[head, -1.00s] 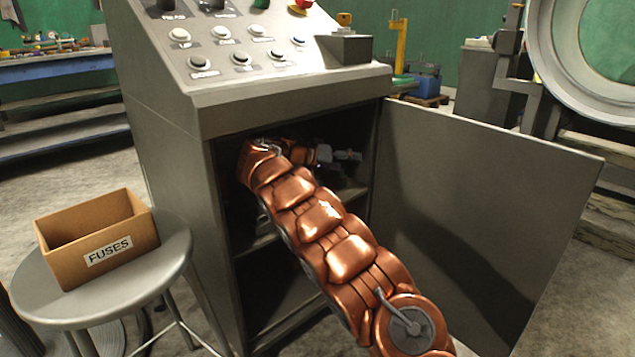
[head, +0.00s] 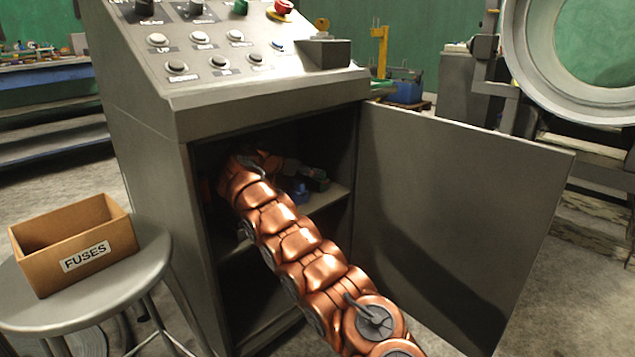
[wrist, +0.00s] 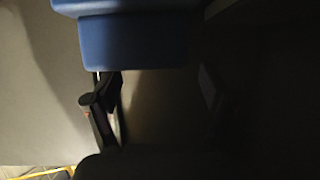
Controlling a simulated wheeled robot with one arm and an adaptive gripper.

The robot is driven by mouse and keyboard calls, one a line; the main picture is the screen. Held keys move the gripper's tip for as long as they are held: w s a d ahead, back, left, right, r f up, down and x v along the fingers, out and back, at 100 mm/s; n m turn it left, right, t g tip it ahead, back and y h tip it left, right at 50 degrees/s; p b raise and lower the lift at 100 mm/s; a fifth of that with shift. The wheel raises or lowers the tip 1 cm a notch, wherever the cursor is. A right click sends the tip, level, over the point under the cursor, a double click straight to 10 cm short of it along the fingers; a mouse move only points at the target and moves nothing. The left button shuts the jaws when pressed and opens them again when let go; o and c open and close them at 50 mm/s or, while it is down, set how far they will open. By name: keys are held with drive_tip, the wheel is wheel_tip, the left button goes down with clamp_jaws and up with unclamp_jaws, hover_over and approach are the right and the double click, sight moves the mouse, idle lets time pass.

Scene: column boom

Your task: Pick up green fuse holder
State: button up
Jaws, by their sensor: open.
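My gripper (wrist: 158,95) is open and empty in the wrist view, with one finger left of centre and the other in shadow at right. A blue block (wrist: 133,42), like a fuse holder, lies just beyond the fingers at the top. In the head view my arm reaches into the open cabinet, and my gripper (head: 297,171) is small and dark above the shelf. A small blue object (head: 301,195) sits on the shelf below it. A dark, faintly green shape (head: 319,184) beside it may be the green fuse holder; I cannot tell surely. No green shows in the wrist view.
The cabinet (head: 150,150) has a sloped button panel on top, and its door (head: 455,210) stands open to the right. The upper shelf (head: 330,199) is shadowed, with a lower compartment beneath. A cardboard box (head: 85,257) labelled FUSES stands on a round stool (head: 150,268) at left.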

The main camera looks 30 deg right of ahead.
sight(318, 179)
drive_tip(key=x, duration=0.4)
drive_tip(key=shift+d+f, duration=0.2)
drive_tip(key=shift+d, duration=0.1)
drive_tip(key=shift+a+r, duration=0.1)
drive_tip(key=shift+c, duration=0.3)
drive_tip(key=shift+r, duration=0.1)
drive_tip(key=c, duration=1.2)
